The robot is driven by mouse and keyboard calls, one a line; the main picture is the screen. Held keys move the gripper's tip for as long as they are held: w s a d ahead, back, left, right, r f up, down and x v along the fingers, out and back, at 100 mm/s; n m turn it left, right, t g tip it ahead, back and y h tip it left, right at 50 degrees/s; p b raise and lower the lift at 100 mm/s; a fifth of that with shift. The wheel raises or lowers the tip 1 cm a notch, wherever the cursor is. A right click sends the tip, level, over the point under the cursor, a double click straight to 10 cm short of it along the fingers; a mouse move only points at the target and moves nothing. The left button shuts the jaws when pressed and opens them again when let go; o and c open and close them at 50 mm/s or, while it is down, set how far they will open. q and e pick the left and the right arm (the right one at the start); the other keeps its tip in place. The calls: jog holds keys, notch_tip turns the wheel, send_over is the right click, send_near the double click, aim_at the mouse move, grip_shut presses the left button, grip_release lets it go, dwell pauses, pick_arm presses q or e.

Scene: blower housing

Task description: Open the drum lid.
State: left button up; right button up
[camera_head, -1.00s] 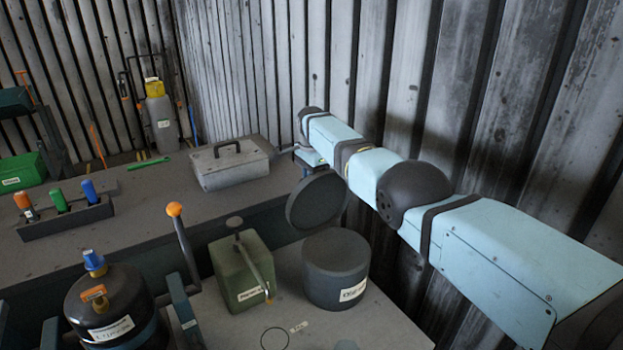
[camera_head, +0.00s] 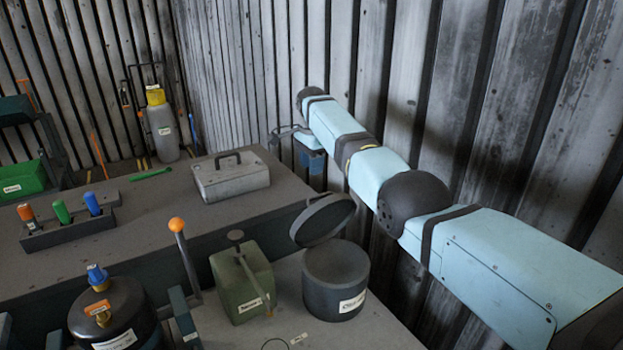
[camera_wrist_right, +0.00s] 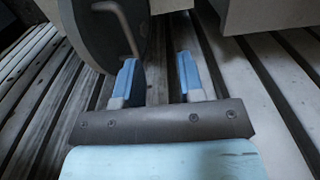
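The drum (camera_head: 335,290) is a dark grey, labelled cylinder beside a green can. Its round lid (camera_head: 327,217) is raised and tilted above the drum's back edge, and the hollow inside shows below it. In the right wrist view, the lid (camera_wrist_right: 88,30) is a dark disc at upper left with a bent bar handle (camera_wrist_right: 118,18). My right gripper (camera_wrist_right: 157,75) has its blue fingers apart, with the handle's end close to the left finger; contact is unclear. In the head view the right gripper (camera_head: 309,150) is behind the lid, near the wall. My left gripper is not in view.
A green can (camera_head: 240,285) stands left of the drum. A lever with an orange knob (camera_head: 177,225) and a dark tank (camera_head: 115,315) are farther left. A grey box (camera_head: 230,180) sits on the bench (camera_head: 130,205). The corrugated wall (camera_head: 480,90) is close behind my right arm.

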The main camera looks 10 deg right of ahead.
jog(key=shift+r, duration=2.55)
